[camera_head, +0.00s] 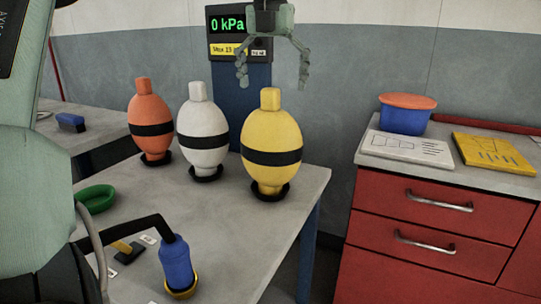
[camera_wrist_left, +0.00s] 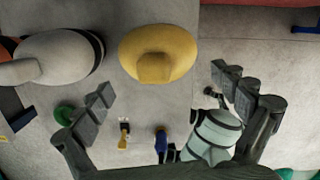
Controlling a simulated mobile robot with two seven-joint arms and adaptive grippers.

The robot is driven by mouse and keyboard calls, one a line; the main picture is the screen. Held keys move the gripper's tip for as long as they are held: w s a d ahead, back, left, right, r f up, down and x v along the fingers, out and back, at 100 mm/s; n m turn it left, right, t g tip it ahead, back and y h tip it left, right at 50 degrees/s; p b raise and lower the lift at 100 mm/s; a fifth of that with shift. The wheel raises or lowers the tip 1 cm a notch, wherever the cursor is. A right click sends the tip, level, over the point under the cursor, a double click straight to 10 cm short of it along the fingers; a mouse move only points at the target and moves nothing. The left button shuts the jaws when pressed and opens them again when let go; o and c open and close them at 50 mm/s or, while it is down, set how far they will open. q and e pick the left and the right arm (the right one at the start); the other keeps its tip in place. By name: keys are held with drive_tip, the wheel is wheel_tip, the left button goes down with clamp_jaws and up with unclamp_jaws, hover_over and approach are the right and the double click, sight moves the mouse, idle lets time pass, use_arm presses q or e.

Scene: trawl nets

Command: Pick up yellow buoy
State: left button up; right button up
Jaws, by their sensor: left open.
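The yellow buoy (camera_head: 270,130) stands upright on a dark ring on the grey table, with a black band round its middle and a yellow knob on top. My left gripper (camera_head: 272,80) is open and empty, pointing down above the buoy, with its fingers spread to either side of the knob in the head view. In the left wrist view the buoy (camera_wrist_left: 158,53) is seen from above, beyond the open gripper (camera_wrist_left: 165,95) fingers and not touching them.
A white buoy (camera_head: 203,130) and an orange buoy (camera_head: 150,110) stand left of the yellow one. A red cabinet (camera_head: 430,225) is at right.

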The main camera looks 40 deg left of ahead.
sight(271, 101)
use_arm(q)
drive_tip(key=f, duration=0.3)
drive_tip(key=a+f, duration=0.1)
drive_tip(key=shift+w+f, duration=0.25)
drive_tip(key=shift+f, duration=0.05)
use_arm(e)
drive_tip(key=shift+s+d+f, duration=0.15)
drive_tip(key=shift+s+f, duration=0.4)
drive_tip(key=shift+f, duration=0.3)
